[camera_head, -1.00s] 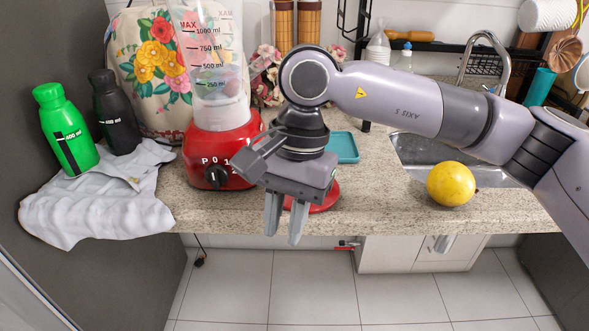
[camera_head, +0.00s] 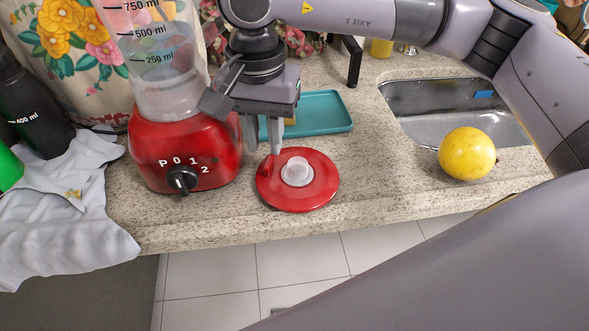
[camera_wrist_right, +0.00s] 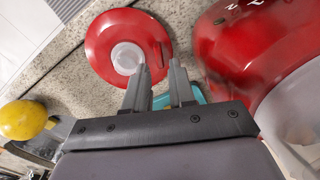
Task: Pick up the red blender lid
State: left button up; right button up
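The red blender lid (camera_head: 320,183) lies flat on the granite counter near its front edge, to the right of the red blender base. It has a clear cap (camera_head: 297,172) in its middle. The lid also shows in the right wrist view (camera_wrist_right: 103,45), beyond my fingertips. My right gripper (camera_head: 263,152) points down at the back left of the lid, close to its rim. Its two fingers are apart with nothing between them, as the right wrist view (camera_wrist_right: 160,66) shows. I cannot tell whether a fingertip touches the lid. My left gripper is not in view.
The blender (camera_head: 190,150) stands close to the left of my right gripper. A teal tray (camera_head: 325,112) lies behind the lid. A yellow fruit (camera_head: 467,153) sits by the sink (camera_head: 410,99) at right. A cloth (camera_head: 60,210) and bottles are at left. Counter right of the lid is clear.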

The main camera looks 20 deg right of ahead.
aim_at(267, 163)
jog(key=f, duration=0.4)
jog(key=shift+s+f, duration=0.1)
jog(key=shift+s, duration=0.1)
grip_shut()
